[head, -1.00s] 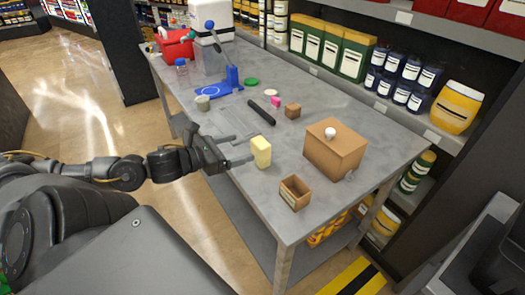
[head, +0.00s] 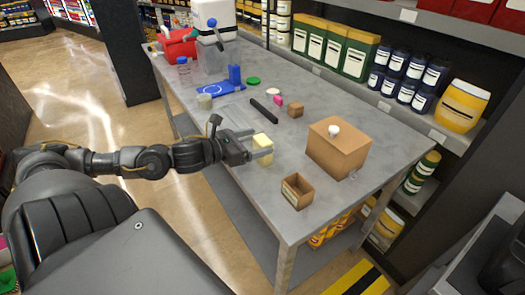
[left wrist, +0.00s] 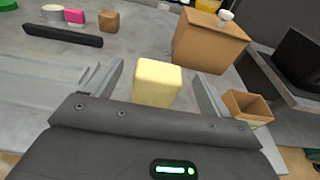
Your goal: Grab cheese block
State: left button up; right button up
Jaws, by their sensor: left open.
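The cheese block (head: 262,142) is a pale yellow upright block on the grey metal table, near its front left edge. In the left wrist view the cheese block (left wrist: 157,83) stands between the two fingers, with a gap on each side. My left gripper (head: 258,142) is open around the block, and its near finger hides part of it. In the left wrist view the left gripper (left wrist: 158,85) shows both fingers spread. My right gripper is not in view.
A small open brown box (head: 297,190) and a larger brown box (head: 338,148) with a white knob stand to the right. A black bar (head: 263,111), a pink block (head: 278,100) and a small brown cube (head: 295,110) lie behind. Shelves (head: 440,110) line the back.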

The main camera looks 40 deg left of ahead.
aim_at(268, 139)
pick_arm(q)
jog(key=shift+p+x, duration=0.55)
jog(key=shift+x, duration=1.45)
jog(key=shift+w+d+f, duration=0.1)
jog(key=shift+w+f, duration=0.1)
jog(key=shift+w, duration=0.15)
jog(key=c, duration=1.2)
jog(key=shift+r, duration=0.1)
jog(key=shift+c, duration=0.2)
